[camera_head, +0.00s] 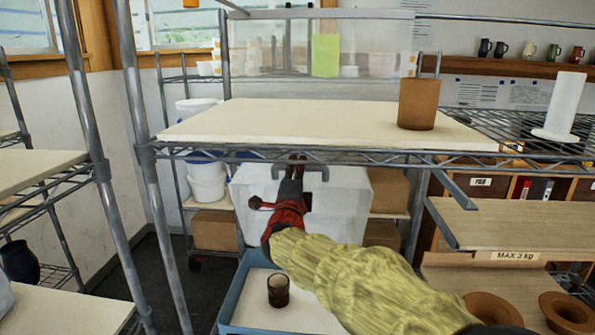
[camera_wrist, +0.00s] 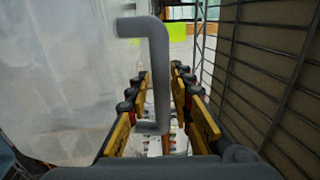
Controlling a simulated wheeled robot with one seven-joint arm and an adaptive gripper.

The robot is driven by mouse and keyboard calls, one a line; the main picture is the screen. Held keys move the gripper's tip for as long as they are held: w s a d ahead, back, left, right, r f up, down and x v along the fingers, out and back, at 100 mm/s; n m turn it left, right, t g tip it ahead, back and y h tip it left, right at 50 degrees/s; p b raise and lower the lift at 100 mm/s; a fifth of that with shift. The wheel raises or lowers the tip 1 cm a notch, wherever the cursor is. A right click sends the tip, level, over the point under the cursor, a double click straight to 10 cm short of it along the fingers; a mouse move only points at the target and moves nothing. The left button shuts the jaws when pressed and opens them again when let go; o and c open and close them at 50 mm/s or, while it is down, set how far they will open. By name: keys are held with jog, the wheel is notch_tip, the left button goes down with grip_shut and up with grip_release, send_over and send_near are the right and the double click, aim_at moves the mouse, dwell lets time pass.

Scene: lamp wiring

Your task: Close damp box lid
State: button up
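The damp box is a blue tub (camera_head: 232,300) low under the middle shelf. Its whitish lid (camera_head: 345,205) stands raised behind my arm, with a grey bar handle (camera_head: 322,168) near its upper edge. My gripper (camera_head: 298,162) is at that handle, just below the shelf edge. In the wrist view the grey handle (camera_wrist: 157,75) runs between the two yellow-and-black fingers of my gripper (camera_wrist: 162,78). The fingers stand apart and look open around it; contact is not clear. The cloudy lid face (camera_wrist: 70,80) fills the left side.
A dark brown cup (camera_head: 278,290) stands inside the tub. Above my gripper is a wire shelf with a pale board (camera_head: 290,120) and a terracotta pot (camera_head: 417,103). Shelf wires (camera_wrist: 270,70) are close on the right in the wrist view. Metal posts (camera_head: 145,160) stand at left.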

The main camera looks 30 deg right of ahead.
jog(key=shift+w+d+r, duration=0.1)
jog(key=shift+w+d, duration=0.05)
jog(key=shift+w, duration=0.05)
jog(key=shift+c, duration=0.5)
jog(key=c, duration=0.4)
grip_shut()
